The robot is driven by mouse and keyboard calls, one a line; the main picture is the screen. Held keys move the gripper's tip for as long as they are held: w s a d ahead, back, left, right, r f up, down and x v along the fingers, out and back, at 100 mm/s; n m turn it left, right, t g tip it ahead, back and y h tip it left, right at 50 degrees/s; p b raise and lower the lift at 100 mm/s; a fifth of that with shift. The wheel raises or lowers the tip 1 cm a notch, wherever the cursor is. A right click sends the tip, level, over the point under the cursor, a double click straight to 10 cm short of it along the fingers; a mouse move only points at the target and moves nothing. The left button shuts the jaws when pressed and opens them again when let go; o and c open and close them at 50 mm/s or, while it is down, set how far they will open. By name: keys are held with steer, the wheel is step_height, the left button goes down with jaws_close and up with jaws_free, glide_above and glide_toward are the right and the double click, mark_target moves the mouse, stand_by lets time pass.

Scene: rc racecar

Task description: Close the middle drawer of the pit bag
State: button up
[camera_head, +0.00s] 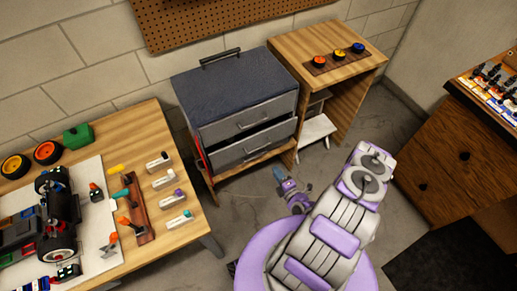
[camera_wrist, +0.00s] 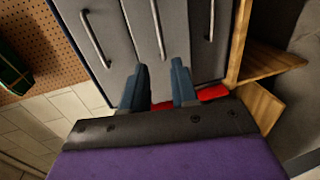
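The pit bag (camera_head: 178,92) is a dark box with a blue-grey top and grey drawer fronts, standing against the wall. In the head view a dark gap shows above its lower visible drawer front (camera_head: 232,157), which I take as the middle drawer, standing partly out. In the wrist view, turned sideways, three handled fronts show; the middle drawer (camera_wrist: 140,20) is in the centre. My gripper (camera_wrist: 160,88) is open and empty, its blue fingers apart and pointing at the fronts. In the head view my gripper (camera_head: 279,174) is in front of the bag, apart from it.
A wooden table (camera_head: 190,230) with a model car and tools is at left. A wooden stand (camera_head: 345,65) with coloured wheels is right of the bag, a white step stool (camera_head: 318,130) beneath it. A brown cabinet (camera_head: 440,150) is at far right. Bare floor lies before the bag.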

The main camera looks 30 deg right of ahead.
mark_target(260, 148)
steer(key=w+f+b, duration=0.1)
steer(key=w, duration=0.4)
steer(key=w+f+b, duration=0.1)
steer(key=w, duration=0.5)
steer(key=w+f+b, duration=0.1)
steer(key=w+b, duration=0.1)
steer(key=w, duration=0.4)
steer(key=shift+a+f, duration=0.1)
steer(key=shift+f, duration=0.1)
steer(key=shift+s, duration=0.1)
jaws_close()
